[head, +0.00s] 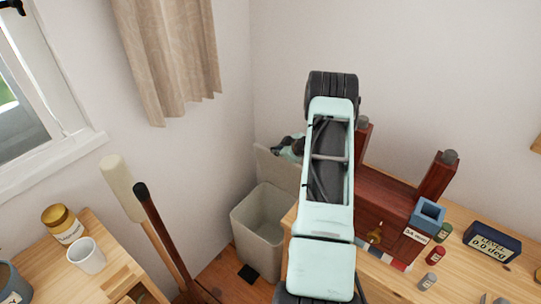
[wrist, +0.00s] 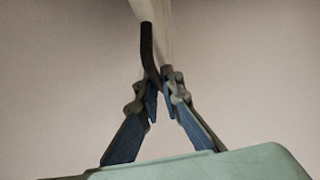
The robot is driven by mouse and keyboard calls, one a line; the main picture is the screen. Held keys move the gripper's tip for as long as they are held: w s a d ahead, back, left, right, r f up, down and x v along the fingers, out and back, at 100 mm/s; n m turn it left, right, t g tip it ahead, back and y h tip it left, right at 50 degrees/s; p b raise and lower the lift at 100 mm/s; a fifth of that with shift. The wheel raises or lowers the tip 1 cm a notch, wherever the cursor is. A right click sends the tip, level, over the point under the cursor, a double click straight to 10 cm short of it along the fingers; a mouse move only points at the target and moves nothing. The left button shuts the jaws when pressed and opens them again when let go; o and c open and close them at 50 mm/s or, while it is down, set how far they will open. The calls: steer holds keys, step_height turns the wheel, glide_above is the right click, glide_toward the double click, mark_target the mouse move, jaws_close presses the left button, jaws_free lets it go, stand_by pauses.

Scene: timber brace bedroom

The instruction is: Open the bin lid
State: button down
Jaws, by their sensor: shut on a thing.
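The beige bin (head: 258,232) stands on the floor in the corner, its mouth uncovered toward me. Its lid (head: 274,168) is raised steeply at the back of the bin. My gripper (head: 291,147) is at the lid's upper edge, partly hidden by my arm. In the wrist view my gripper (wrist: 161,97) has its fingers closed in around a thin pale piece with a dark edge, which looks like the lid seen edge-on. The exact contact is hard to make out.
A wooden desk on the right carries a dark red wooden frame (head: 385,205), a blue block (head: 427,216) and a level box (head: 491,242). A left table holds a white cup (head: 87,255) and a jar (head: 62,224). Long-handled tools (head: 150,220) lean left of the bin.

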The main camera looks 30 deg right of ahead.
steer(key=shift+w+d+f+p, duration=0.1)
steer(key=shift+d+p, duration=0.25)
steer(key=shift+d, duration=1.05)
steer(key=shift+w+d+f+p, duration=0.1)
steer(key=shift+d+p, duration=0.2)
steer(key=shift+d, duration=1.1)
steer(key=c, duration=2.1)
jaws_free()
steer(key=shift+w+r, duration=0.1)
steer(key=shift+r, duration=0.05)
step_height(320, 180, up, 10)
